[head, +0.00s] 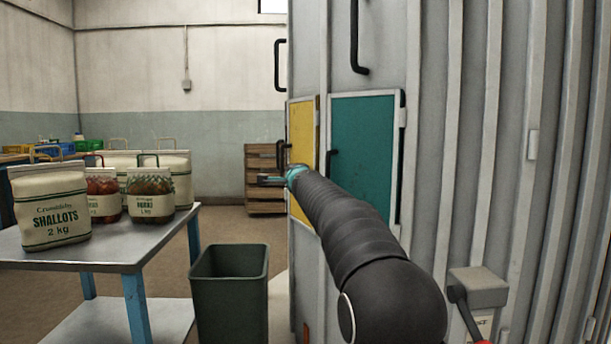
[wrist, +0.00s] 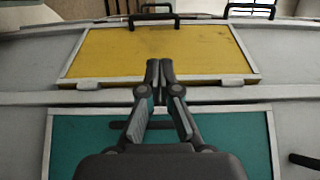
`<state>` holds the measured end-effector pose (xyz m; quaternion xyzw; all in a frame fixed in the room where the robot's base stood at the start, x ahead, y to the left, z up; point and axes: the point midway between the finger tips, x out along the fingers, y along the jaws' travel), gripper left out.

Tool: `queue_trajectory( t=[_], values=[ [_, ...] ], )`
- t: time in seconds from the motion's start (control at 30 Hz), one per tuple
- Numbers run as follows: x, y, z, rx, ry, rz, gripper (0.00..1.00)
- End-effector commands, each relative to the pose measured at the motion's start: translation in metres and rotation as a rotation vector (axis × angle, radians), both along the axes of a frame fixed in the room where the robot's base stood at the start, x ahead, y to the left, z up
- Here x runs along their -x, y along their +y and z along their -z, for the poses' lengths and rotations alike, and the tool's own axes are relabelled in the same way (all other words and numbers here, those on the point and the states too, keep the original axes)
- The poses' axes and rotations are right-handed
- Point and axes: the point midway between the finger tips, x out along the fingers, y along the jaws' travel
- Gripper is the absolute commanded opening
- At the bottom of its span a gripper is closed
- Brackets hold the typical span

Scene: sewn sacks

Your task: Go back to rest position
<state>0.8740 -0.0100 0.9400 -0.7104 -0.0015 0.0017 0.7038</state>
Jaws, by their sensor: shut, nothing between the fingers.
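My gripper (head: 270,180) is at the end of my outstretched black arm, in front of the grey ribbed structure in the head view. In the wrist view my gripper (wrist: 159,68) has its fingertips together with nothing between them. Past it are a yellow panel (wrist: 160,50) and a teal panel (wrist: 245,145). In the head view the yellow panel (head: 302,118) and teal panel (head: 362,140) sit side by side on the structure, the teal one nearer. My arm hides part of both.
A dark bin (head: 228,290) stands on the floor between table and arm. A wooden crate stack (head: 262,195) is behind. A grey box (head: 478,285) is at the right.

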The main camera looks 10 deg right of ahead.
Motion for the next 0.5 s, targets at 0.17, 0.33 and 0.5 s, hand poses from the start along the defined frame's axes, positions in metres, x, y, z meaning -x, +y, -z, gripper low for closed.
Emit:
queue_trajectory(
  t=[0.17, 0.33, 0.5],
  values=[
    [0.01, 0.012, -0.001, 0.001, 0.0, 0.001, 0.0],
    [0.013, 0.027, 0.006, 0.082, 0.027, -0.05, 0.0],
    [0.018, 0.049, 0.081, 0.28, 0.183, -0.181, 0.0]
  ],
)
